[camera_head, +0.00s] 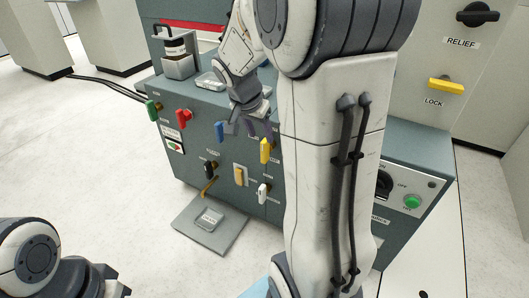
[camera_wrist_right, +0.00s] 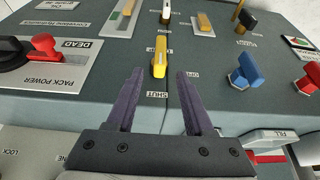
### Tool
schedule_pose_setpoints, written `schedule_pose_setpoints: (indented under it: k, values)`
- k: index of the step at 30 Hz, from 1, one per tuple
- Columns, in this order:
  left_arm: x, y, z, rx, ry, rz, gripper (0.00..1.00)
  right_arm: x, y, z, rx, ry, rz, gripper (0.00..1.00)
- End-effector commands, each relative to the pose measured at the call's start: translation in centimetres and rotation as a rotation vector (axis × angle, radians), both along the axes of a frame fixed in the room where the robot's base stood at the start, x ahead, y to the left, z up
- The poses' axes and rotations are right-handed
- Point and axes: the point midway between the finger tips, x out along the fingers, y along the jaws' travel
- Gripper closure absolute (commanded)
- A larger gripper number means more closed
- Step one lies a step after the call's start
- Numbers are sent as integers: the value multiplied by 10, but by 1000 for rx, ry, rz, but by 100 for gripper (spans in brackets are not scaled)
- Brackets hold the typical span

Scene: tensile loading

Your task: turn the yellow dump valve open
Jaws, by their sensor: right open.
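A yellow valve handle (camera_head: 265,151) is on the front face of the grey-green console, just below my right gripper (camera_head: 254,127). In the right wrist view the yellow handle (camera_wrist_right: 160,56) lies lengthwise up the picture, its near end toward the SHUT label; an OPEN label is to its right. My right gripper (camera_wrist_right: 164,102) is open and empty; its dark fingers point toward the handle, which appears beyond the fingertips and apart from them. No dump label is readable. My left gripper (camera_head: 112,282) is at the bottom left, far from the console; its fingers do not show clearly.
Other handles are close by: blue (camera_wrist_right: 247,72), red (camera_wrist_right: 311,74), tan-yellow (camera_wrist_right: 205,22) and black (camera_wrist_right: 245,20). A red PACK POWER switch (camera_wrist_right: 42,44) is at left in the wrist view. A grey floor plate (camera_head: 210,221) lies before the console; open floor is left.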

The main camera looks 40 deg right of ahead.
Motion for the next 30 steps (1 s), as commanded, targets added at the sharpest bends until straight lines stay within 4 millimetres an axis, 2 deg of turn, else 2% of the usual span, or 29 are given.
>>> schedule_pose_setpoints:
  k: [1, 9, 15, 23, 26, 27, 30]
  values:
    - [0, 0, -12, 0, 0, 0, 100, 1, -4, -17, 1, 2, -2, 48]
    - [0, 0, -36, 1, 1, 0, 100, 8, -20, -56, 1, 1, 1, 48]
    - [0, 0, -41, 1, 1, 0, 100, 10, -24, -65, 0, 0, 2, 48]
    - [0, 0, -40, 1, 1, 0, 100, 10, -25, -65, 0, 0, 3, 48]
    - [0, 0, -40, 1, 1, 0, 100, 10, -24, -65, 0, 0, 2, 82]
    - [0, 0, -40, 1, 1, 0, 100, 10, -24, -65, 0, 0, 2, 97]
    - [0, 0, -40, 1, 1, 0, 100, 10, -24, -65, 1, 0, 2, 100]
